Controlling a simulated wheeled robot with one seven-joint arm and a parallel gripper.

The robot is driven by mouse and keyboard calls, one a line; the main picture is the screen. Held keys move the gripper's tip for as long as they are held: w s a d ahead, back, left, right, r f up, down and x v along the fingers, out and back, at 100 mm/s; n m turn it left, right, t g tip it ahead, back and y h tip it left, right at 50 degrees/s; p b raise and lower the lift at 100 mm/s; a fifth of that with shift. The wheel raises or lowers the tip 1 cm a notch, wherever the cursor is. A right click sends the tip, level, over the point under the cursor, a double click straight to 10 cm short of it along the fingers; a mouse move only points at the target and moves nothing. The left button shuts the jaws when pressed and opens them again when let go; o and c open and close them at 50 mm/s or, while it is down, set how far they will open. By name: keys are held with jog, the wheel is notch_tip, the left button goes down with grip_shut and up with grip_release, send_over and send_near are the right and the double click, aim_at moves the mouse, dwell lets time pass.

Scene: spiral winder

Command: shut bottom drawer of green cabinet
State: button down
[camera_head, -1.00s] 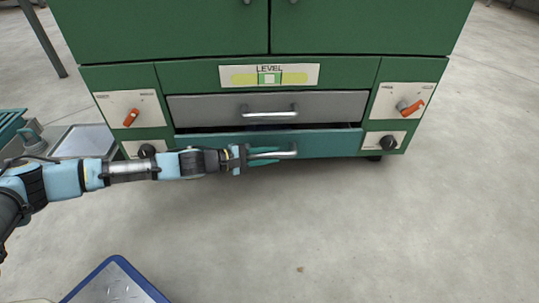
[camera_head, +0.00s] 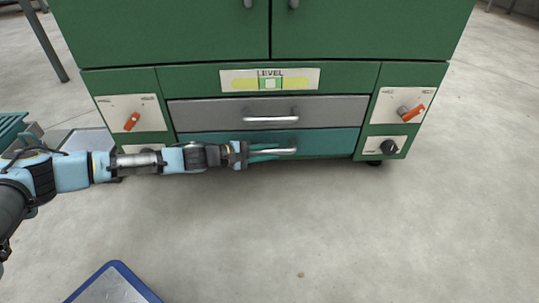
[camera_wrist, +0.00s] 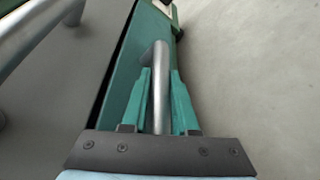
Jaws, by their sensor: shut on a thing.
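The green cabinet (camera_head: 165,40) stands ahead of me with a grey drawer (camera_head: 210,115) above a teal bottom drawer (camera_head: 335,142). In the head view the bottom drawer's front looks about level with the grey drawer, and no opening shows above it. The bottom drawer's bar handle (camera_head: 289,151) also shows in the wrist view (camera_wrist: 160,75). My gripper (camera_head: 266,152) reaches in from the left, with its two teal fingers shut on the handle. In the wrist view a narrow dark line runs along the drawer's edge, and I cannot tell whether it is a gap.
The grey drawer's handle (camera_head: 270,118) sits just above my gripper. Side panels carry an orange switch on the left (camera_head: 132,121), another on the right (camera_head: 412,112), and a black knob (camera_head: 389,147). A blue-edged plate (camera_head: 113,287) lies at the front left. The floor ahead is clear.

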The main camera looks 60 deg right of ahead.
jog(key=shift+w+d, duration=0.15)
jog(key=shift+w, duration=0.1)
jog(key=c, duration=1.1)
grip_release()
jog(key=o, duration=0.4)
jog(key=shift+s, duration=0.1)
jog(key=shift+p+v, duration=2.35)
jog(key=shift+v, duration=3.05)
jog(key=shift+r, duration=0.1)
